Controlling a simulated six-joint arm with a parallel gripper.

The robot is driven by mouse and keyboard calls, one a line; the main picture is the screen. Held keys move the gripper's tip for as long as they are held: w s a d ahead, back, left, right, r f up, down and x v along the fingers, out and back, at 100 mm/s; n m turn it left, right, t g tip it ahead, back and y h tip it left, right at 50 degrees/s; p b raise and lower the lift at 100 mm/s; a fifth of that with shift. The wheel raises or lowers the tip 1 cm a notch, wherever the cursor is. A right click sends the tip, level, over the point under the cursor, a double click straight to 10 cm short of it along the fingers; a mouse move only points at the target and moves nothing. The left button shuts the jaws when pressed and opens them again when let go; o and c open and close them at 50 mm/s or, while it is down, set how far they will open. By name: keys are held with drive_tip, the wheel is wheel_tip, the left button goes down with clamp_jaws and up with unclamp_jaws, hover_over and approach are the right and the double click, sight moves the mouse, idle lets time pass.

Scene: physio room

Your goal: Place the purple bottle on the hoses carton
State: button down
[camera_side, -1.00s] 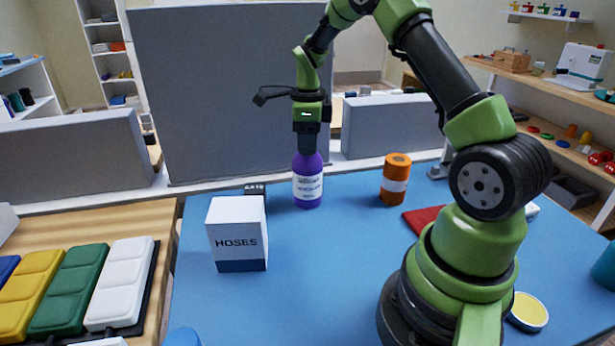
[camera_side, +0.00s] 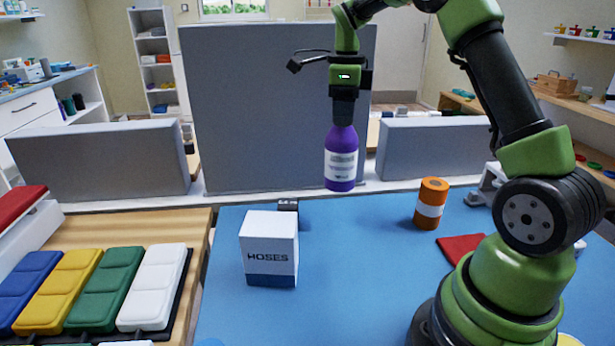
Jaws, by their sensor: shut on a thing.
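The purple bottle (camera_side: 341,158) with a white label hangs upright in the air, its base clear of the blue table. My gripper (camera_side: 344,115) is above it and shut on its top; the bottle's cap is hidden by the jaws. The hoses carton (camera_side: 269,250), a white box with a dark blue band at its bottom and "HOSES" on its front, stands on the blue table. It is to the left of and lower than the bottle, apart from it. Its white top is bare.
An orange bottle (camera_side: 431,203) stands to the right, near a red cloth or pad (camera_side: 460,247). A small dark item (camera_side: 288,206) sits behind the carton. A tall grey panel (camera_side: 270,110) stands at the back. Coloured cases (camera_side: 92,288) lie on wood at left.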

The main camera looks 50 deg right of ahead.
drive_tip(key=a+r+n, duration=0.1)
drive_tip(key=a+r, duration=0.3)
drive_tip(key=a, duration=0.3)
drive_tip(key=w+a+r, duration=0.1)
drive_tip(key=a+r, duration=0.3)
drive_tip(key=a, duration=0.3)
drive_tip(key=a+r+n, duration=0.1)
drive_tip(key=a+r, duration=0.3)
drive_tip(key=a, duration=0.3)
wheel_tip(320, 180, down, 10)
drive_tip(key=shift+d+r, duration=0.25)
drive_tip(key=shift+f, duration=0.1)
drive_tip(key=c, duration=0.8)
unclamp_jaws()
wheel_tip(320, 180, up, 12)
drive_tip(key=shift+r, duration=0.1)
